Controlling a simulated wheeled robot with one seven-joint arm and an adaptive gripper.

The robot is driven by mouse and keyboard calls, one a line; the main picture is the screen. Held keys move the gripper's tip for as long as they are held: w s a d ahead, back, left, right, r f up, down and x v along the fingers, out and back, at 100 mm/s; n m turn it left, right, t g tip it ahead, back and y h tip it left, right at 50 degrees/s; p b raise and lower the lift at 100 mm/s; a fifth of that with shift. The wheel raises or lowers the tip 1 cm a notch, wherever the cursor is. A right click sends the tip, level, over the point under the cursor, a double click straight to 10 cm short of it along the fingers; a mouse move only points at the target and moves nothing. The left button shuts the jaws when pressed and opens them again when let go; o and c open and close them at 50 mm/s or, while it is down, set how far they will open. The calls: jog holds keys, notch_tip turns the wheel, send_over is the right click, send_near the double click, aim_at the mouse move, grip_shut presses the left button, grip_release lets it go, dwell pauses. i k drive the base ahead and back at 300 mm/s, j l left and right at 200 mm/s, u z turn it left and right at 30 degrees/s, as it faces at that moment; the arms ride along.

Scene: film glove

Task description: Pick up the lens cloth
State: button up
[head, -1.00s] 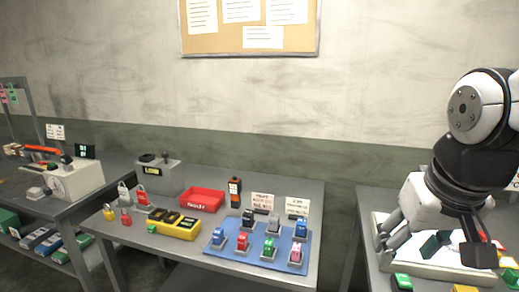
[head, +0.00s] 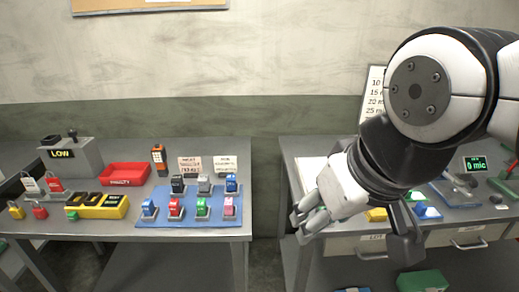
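I cannot pick out the lens cloth for certain. My gripper (head: 352,238) hangs over the left front part of the right-hand table (head: 455,238), with its fingers spread wide apart and nothing visible between them. It hides part of the tabletop. Small yellow (head: 376,214) and blue (head: 427,211) items lie on this table beside and behind the fingers; they are too small to name.
A gap separates the tables. A green-lit display (head: 475,164) stands at right. A green box (head: 423,281) is below.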

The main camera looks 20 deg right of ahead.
aim_at(378, 214)
jog(key=z, duration=0.95)
jog(key=i+j+z, duration=0.2)
jog(key=i+j, duration=0.1)
